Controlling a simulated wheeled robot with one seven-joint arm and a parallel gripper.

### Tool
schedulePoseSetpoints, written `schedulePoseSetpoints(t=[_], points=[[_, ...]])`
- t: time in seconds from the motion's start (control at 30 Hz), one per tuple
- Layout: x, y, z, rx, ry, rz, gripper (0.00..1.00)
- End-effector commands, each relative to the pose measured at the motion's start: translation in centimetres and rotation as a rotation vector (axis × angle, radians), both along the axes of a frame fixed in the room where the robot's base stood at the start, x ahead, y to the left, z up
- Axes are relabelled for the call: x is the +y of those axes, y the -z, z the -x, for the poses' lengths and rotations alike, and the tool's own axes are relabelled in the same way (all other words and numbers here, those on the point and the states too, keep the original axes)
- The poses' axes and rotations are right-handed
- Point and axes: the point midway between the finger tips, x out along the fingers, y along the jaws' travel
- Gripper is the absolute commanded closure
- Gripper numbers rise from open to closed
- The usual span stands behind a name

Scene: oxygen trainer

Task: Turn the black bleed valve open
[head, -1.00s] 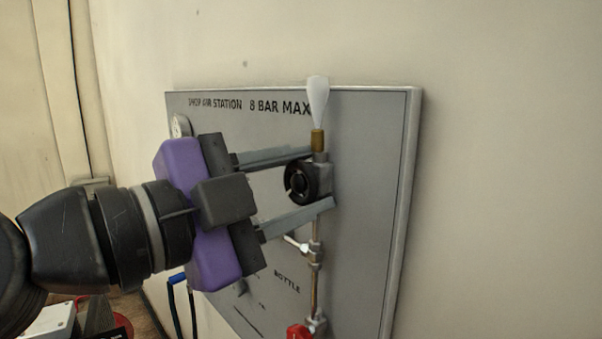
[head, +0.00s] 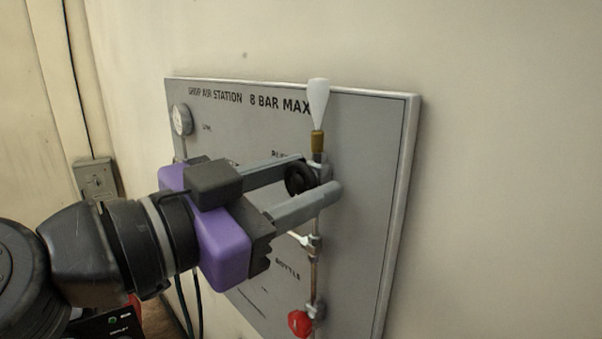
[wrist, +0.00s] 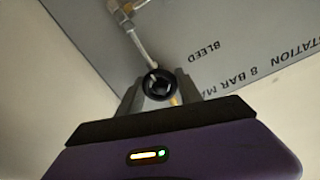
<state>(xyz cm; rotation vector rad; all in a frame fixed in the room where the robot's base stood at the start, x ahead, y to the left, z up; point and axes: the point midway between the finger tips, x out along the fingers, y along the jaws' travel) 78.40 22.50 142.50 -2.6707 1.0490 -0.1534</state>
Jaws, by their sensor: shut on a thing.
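The black bleed valve (head: 300,179) is a round black knob on the vertical pipe of the grey panel, under a brass fitting with a white cone-shaped piece on top. My gripper (head: 318,177) reaches it from the left in the head view, with one finger above and one below the knob. In the wrist view the knob (wrist: 159,86) sits between my two fingers, near the printed word BLEED. My gripper is shut on the knob. The fingers partly hide the knob and its fitting in the head view.
The grey panel (head: 375,190) hangs on a pale wall. Below the knob on the same pipe are a small white-handled valve (head: 303,240) and a red knob (head: 299,322). A round gauge (head: 182,119) is at the panel's upper left. The wall to the right is clear.

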Motion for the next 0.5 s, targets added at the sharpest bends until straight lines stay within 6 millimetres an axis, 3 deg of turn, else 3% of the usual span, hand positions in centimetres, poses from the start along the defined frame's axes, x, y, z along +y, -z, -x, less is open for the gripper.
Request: schedulePoseSetpoints(t=[0.5], points=[[0.11, 0.2, -0.02, 0.033, -0.002, 0.031, 0.98]])
